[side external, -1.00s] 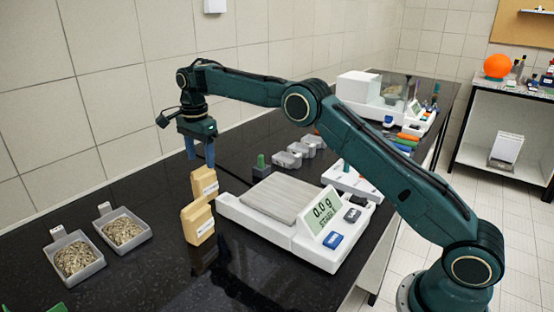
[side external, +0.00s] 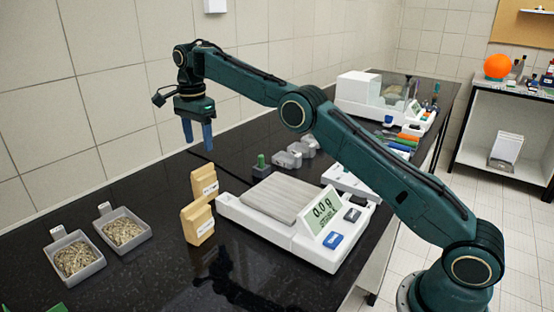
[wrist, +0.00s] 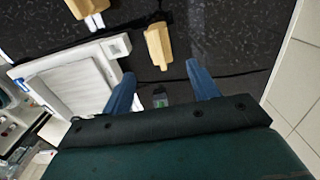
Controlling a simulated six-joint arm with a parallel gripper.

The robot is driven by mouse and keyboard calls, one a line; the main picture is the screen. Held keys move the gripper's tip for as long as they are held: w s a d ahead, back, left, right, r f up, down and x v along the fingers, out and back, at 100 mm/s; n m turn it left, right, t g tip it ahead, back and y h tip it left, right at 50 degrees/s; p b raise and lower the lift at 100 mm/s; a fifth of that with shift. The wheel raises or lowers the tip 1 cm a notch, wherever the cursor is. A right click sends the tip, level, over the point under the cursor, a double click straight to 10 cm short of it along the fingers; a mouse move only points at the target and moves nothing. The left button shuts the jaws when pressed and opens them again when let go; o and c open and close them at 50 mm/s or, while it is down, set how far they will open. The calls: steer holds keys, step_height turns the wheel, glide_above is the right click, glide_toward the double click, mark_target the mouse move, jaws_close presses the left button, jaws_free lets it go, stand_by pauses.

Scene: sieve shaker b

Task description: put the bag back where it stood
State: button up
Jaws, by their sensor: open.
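Two tan paper bags with white labels stand upright on the black bench, left of the balance. The rear bag (side external: 204,184) is nearer the wall; the front bag (side external: 198,222) is nearer the camera. I cannot tell from the pictures which one the task means. My gripper (side external: 199,145) is open and empty, its blue fingers pointing down above and behind the rear bag. In the wrist view one bag (wrist: 158,45) lies ahead, between the directions of the open fingers (wrist: 160,80), and the other bag (wrist: 88,10) is at the top edge.
The white balance (side external: 262,235) reads 0.0 g with an empty pan. Two grey trays of grainy material (side external: 76,260) (side external: 124,232) stand at the left. Small grey weights or dishes (side external: 293,155) and a green-topped item (side external: 261,163) are behind the balance.

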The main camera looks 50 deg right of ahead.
stand_by(0.3)
steer(key=s+d+r+n+t, duration=0.1)
steer(key=s+r+n, duration=0.4)
steer(key=s+r, duration=0.4)
steer(key=s+r+n+t, duration=0.2)
steer(key=s+r+n, duration=0.3)
steer(key=s, duration=0.6)
steer(key=s+f+n+t, duration=0.1)
steer(key=s+f+n, duration=0.3)
steer(key=s, duration=0.8)
steer(key=s+f+n+t, duration=0.1)
steer(key=s+f+n, duration=0.3)
steer(key=s, duration=0.9)
steer(key=shift+s+d+f+t, duration=0.2)
steer(key=shift+d+f+t, duration=0.15)
steer(key=shift+f, duration=0.3)
